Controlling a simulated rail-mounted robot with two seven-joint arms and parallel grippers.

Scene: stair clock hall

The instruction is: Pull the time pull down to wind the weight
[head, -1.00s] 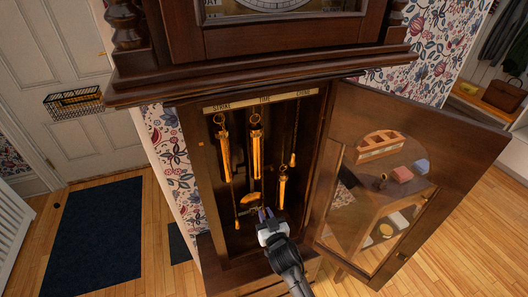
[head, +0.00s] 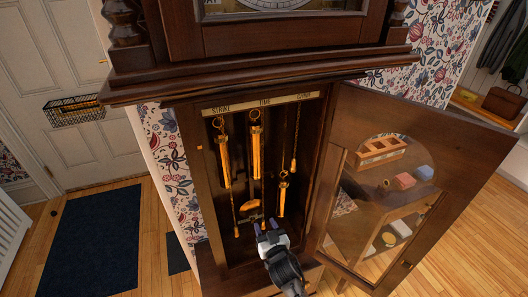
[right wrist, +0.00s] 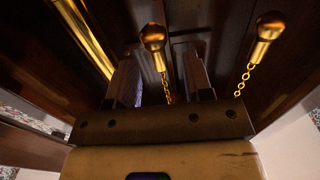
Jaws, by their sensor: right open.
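The open clock case shows three brass weights under a plate (head: 262,103) lettered STRIKE, TIME and CHIME. The time weight (head: 256,150) hangs in the middle, high up. The time pull (right wrist: 153,38) is a brass knob on a chain; in the right wrist view it lies between and just past my fingertips. In the head view I cannot make it out. My right gripper (head: 269,227) is open low in the case, one finger on each side of the chain (right wrist: 167,88); contact is unclear. My left gripper is not in view.
The strike weight (head: 223,160) and strike pull (head: 237,232) hang at left; this pull also shows at right in the wrist view (right wrist: 268,25). The chime weight (head: 283,195) and chime pull (head: 293,164) hang at right. The glazed door (head: 440,130) stands open at right.

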